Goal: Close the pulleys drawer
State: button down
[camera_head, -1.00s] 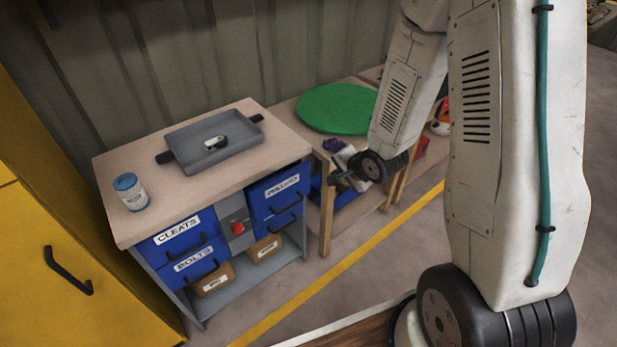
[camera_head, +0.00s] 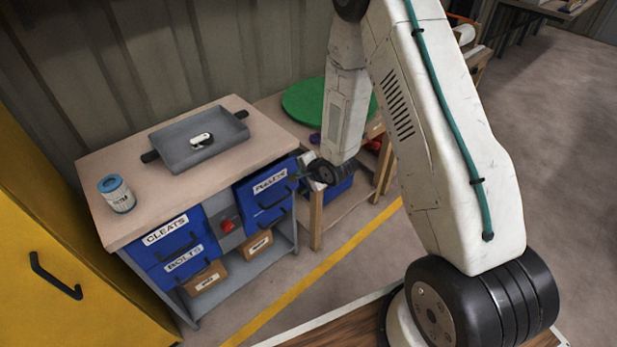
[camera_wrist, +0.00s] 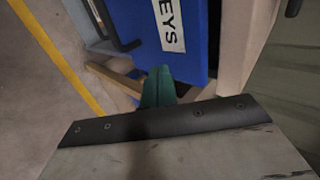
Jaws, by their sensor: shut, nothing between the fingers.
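The pulleys drawer (camera_head: 262,194) is the upper blue drawer on the right of the workbench, with a white label and a dark handle. It appears to stand out a little from the cabinet. In the wrist view its blue front (camera_wrist: 190,30) is close, with the label ending "EYS". My gripper (camera_head: 302,170) is just right of the drawer front in the head view. Its green fingers show together in the wrist view (camera_wrist: 158,88), shut and empty, near the drawer front. I cannot tell whether they touch it.
The bench top (camera_head: 240,165) carries a grey tray (camera_head: 195,142) with a small white and black item, and a can (camera_head: 116,194). The cleats drawer (camera_head: 168,240) and bolts drawer (camera_head: 185,265) are left. A second table with a green disc (camera_head: 303,102) stands right. A yellow cabinet (camera_head: 50,270) is at left.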

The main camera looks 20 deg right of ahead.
aim_at(290, 162)
jog(key=shift+w+a, duration=0.25)
jog(key=shift+w, duration=0.55)
jog(key=w, duration=0.2)
jog(key=w+a, duration=0.1)
jog(key=w, duration=0.1)
jog(key=shift+a, duration=0.2)
jog(key=shift+w+r, duration=0.1)
jog(key=shift+w, duration=0.3)
jog(key=shift+a, duration=0.1)
